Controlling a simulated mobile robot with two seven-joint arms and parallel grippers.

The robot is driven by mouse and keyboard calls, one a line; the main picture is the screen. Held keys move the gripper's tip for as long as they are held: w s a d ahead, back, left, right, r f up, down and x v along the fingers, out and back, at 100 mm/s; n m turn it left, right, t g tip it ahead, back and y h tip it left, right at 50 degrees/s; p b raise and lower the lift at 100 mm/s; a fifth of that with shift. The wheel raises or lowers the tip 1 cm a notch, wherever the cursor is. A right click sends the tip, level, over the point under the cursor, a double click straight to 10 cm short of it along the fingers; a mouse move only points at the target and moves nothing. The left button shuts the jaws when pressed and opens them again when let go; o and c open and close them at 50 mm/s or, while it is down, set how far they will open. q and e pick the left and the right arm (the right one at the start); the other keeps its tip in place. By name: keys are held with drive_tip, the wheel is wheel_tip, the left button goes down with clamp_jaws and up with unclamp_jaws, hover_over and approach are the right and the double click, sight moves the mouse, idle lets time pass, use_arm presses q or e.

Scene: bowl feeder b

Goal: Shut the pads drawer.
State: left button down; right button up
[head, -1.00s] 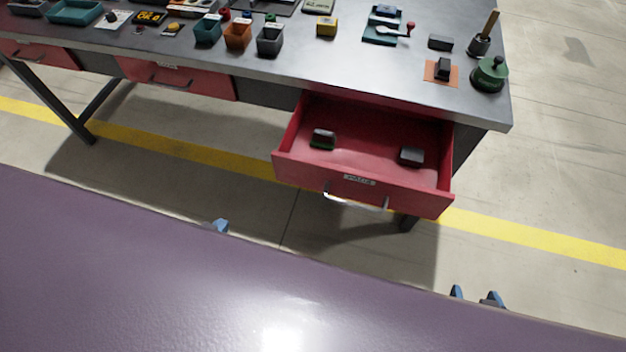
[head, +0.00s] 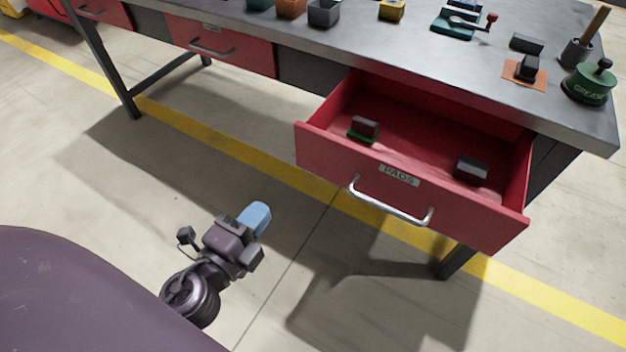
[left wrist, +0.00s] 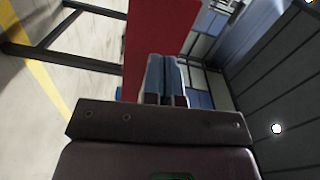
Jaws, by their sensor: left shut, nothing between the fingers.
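The red pads drawer (head: 340,165) is pulled out from under the bench, with a "PADS" label (head: 399,175) and a silver bar handle (head: 390,205) on its front. Inside lie a dark block with a green base (head: 363,129) and a grey block (head: 471,167). My left gripper (head: 257,217) is shut and empty, to the left of the drawer front and apart from it. In the left wrist view its blue fingers (left wrist: 166,78) are together, with a red panel (left wrist: 155,40) beyond them. My right gripper is not in view.
The grey bench top (head: 480,70) carries a green grease pot (head: 588,84), a brush on an orange mat (head: 527,69) and small bins (head: 324,12). Another red drawer (head: 225,52) is shut. A bench leg (head: 457,262) stands below the open drawer. The floor in front is clear.

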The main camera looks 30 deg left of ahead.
use_arm(q)
drive_tip(key=m, duration=0.1)
drive_tip(key=p, duration=0.2)
approach(311, 155)
drive_tip(key=w, duration=0.6)
drive_tip(key=shift+f, duration=0.2)
drive_tip(key=shift+w, duration=0.6)
drive_tip(key=shift+w+a, duration=0.1)
drive_tip(key=shift+w, duration=0.05)
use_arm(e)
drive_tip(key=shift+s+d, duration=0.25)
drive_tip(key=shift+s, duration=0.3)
